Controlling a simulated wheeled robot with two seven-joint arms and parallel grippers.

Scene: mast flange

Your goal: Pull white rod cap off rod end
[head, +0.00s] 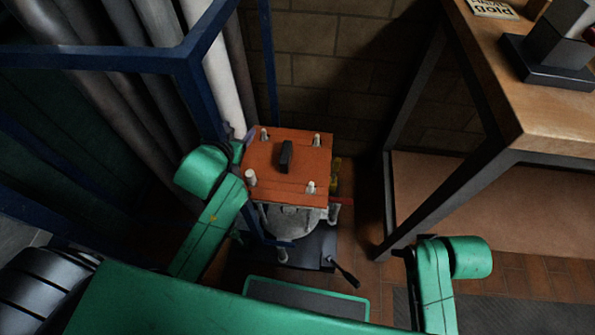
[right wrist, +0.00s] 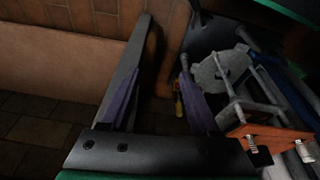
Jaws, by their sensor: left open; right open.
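An orange square plate (head: 290,165) with a black handle (head: 286,156) tops the mast flange stand. My right gripper (right wrist: 160,100) is open and empty, beside the stand. The plate's edge (right wrist: 270,139) also shows in the right wrist view.
A blue frame (head: 190,65) with grey pipes behind it rises close on the left. A wooden table (head: 540,105) with dark legs stands at the right. A black lever (head: 345,275) sticks out low at the stand. Floor between stand and table is narrow.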

